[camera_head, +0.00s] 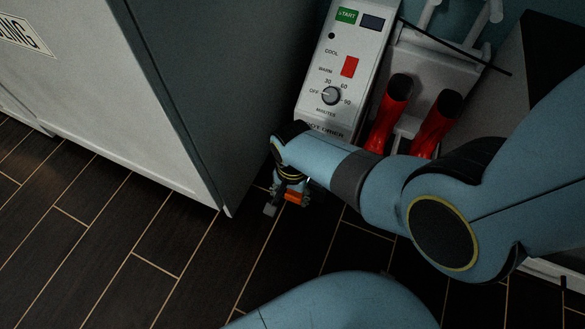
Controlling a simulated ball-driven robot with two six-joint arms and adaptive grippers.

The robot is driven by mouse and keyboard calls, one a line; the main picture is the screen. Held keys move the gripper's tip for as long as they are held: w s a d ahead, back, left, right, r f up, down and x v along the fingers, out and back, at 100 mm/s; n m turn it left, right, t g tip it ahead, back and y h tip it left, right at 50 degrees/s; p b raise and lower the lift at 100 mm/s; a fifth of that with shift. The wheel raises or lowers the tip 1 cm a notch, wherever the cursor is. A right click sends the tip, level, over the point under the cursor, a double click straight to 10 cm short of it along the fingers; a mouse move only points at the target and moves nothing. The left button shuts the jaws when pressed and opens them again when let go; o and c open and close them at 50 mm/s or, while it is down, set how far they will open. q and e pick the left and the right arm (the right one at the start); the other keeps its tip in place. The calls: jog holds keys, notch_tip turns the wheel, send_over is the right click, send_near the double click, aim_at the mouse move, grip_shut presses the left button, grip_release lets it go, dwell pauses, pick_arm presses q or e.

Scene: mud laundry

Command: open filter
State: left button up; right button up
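My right arm comes in from the right and reaches down in front of the boot dryer (350,35). My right gripper (282,203) is at its end, small and dark, close to the lower left of the dryer. One grey fingertip shows on its left. A small orange piece (296,197) shows right beside the fingers; I cannot tell whether it is the filter or whether the gripper touches it. The wrist hides the dryer's lower front, and the finger gap cannot be made out. My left gripper is not in view.
The dryer's panel has a dial (331,95) and a red switch (349,66). Red boots (388,115) hang on the dryer's right side. A large white cabinet (105,110) with a dark side stands close on the left. Dark tiled floor (130,255) is clear at lower left.

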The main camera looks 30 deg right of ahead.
jog(key=shift+o, duration=1.1)
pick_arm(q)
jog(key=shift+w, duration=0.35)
pick_arm(e)
jog(key=shift+d, duration=0.1)
jog(key=shift+r, duration=0.35)
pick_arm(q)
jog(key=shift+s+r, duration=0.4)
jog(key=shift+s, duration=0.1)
pick_arm(e)
jog(key=shift+r, duration=3.4)
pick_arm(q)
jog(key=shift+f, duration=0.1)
